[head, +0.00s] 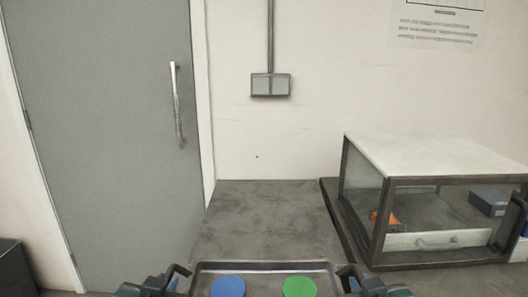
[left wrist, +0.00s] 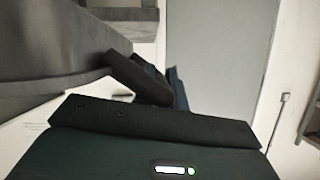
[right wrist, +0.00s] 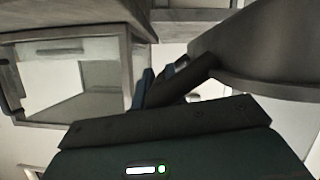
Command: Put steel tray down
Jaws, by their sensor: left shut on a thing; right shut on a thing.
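The steel tray (head: 262,266) is at the bottom edge of the head view, with only its far part in the picture. A blue disc (head: 228,287) and a green disc (head: 299,287) are on it. My left gripper (head: 180,274) is shut on the tray's left side, and my right gripper (head: 348,276) is shut on its right side. The tray's grey side also shows in the left wrist view (left wrist: 45,85) and in the right wrist view (right wrist: 275,45). The tray looks about level; what is directly below it is hidden.
A bare dark grey surface (head: 265,220) lies beyond the tray, against the wall. A grey door (head: 105,130) is on the left.

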